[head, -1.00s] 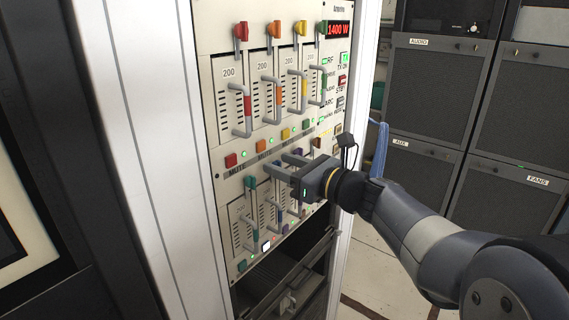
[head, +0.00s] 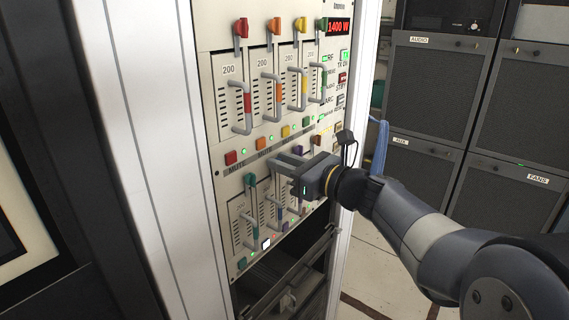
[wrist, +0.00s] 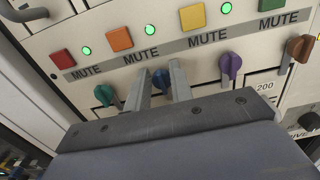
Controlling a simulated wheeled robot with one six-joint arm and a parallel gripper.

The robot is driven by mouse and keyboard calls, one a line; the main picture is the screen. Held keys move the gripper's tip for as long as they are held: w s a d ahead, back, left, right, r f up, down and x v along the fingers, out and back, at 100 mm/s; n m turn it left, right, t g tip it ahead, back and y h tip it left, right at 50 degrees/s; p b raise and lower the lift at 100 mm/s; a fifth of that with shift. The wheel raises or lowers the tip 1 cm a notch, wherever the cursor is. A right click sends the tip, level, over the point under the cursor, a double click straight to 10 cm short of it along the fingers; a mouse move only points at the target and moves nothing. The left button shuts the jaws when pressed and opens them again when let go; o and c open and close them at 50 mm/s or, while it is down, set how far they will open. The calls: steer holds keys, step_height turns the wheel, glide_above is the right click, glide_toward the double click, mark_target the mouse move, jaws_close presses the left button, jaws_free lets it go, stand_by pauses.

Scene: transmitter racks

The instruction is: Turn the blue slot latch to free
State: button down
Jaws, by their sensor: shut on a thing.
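The blue slot latch (wrist: 160,79) sits on the panel below the row of MUTE labels, between the teal and purple latches. In the wrist view my gripper (wrist: 163,74) has one finger on each side of it, shut on it. Its lower part is hidden by the fingers and gripper body, so I cannot tell its exact angle. In the head view my gripper (head: 277,166) reaches in from the right to the lower row of slots, and its fingers cover the latch.
The teal latch (wrist: 104,94) is left of my fingers and the purple latch (wrist: 230,66) right. An orange-brown latch (wrist: 299,47) is farther right. MUTE buttons, including an orange one (wrist: 119,39), lie above. Upper slot modules have protruding grey handles (head: 244,110). An open bay (head: 285,268) lies below.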

steer(key=shift+f, duration=0.1)
steer(key=shift+s+a+f+n+b, duration=0.1)
steer(key=shift+f+n+b, duration=0.05)
steer(key=shift+n+b, duration=3.05)
steer(key=shift+s+a+f+n+b, duration=0.1)
steer(key=shift+s+f+n+b, duration=0.05)
steer(key=shift+n+b, duration=3)
steer(key=shift+s+a+f+n+b, duration=0.15)
steer(key=shift+n+b, duration=2.3)
steer(key=shift+b, duration=1.45)
steer(key=shift+r, duration=0.1)
steer(key=c, duration=1.3)
jaws_free()
steer(key=shift+o, duration=0.2)
steer(key=shift+d, duration=0.1)
